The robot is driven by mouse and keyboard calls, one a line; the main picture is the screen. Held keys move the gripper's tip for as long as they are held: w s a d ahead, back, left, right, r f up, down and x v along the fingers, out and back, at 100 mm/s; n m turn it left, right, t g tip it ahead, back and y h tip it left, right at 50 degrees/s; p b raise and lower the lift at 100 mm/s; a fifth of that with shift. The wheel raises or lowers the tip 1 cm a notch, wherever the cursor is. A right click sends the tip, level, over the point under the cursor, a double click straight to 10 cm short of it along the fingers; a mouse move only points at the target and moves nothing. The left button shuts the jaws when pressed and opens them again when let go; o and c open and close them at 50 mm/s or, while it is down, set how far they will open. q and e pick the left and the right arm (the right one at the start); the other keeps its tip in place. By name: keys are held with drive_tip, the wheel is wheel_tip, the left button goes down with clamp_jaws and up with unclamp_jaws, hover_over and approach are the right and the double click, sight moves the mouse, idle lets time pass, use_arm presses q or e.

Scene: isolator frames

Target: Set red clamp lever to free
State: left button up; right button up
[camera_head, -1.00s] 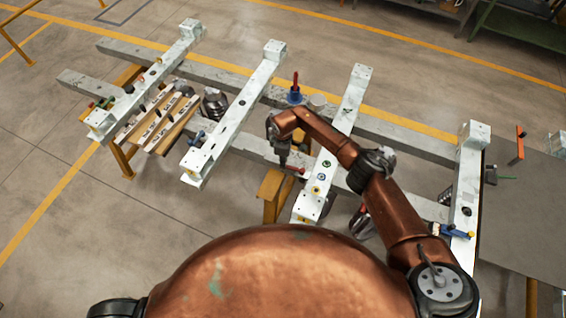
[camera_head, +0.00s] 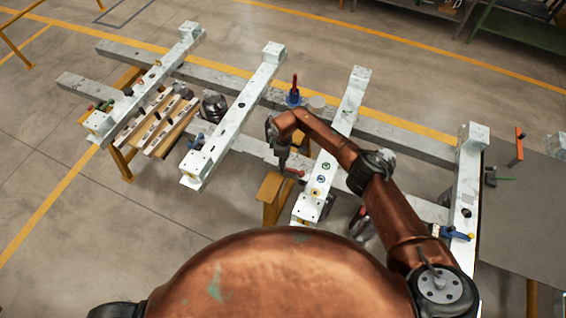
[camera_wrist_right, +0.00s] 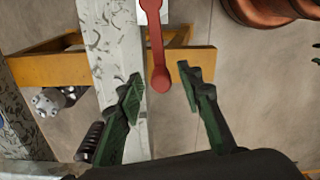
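The red clamp lever (camera_wrist_right: 157,50) shows in the right wrist view as a flat red bar with a rounded end, on a pale plate beside a worn white beam. My right gripper (camera_wrist_right: 162,82) is open, with its green-padded fingers on either side of the lever's rounded end. A gap shows on both sides, so it does not grip the lever. In the head view my right gripper (camera_head: 282,163) points down, and part of a red lever (camera_head: 294,172) shows just right of it. My left gripper is not in view.
White cross beams (camera_head: 328,150) lie over long grey beams (camera_head: 390,127). Another red handle on a blue base (camera_head: 294,97) stands behind my right arm. An orange stand (camera_head: 270,190) is near the gripper. A grey table (camera_head: 525,220) is at the right.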

wheel_tip(320, 180, up, 12)
idle(0.4)
drive_tip(key=shift+f, duration=0.1)
idle(0.3)
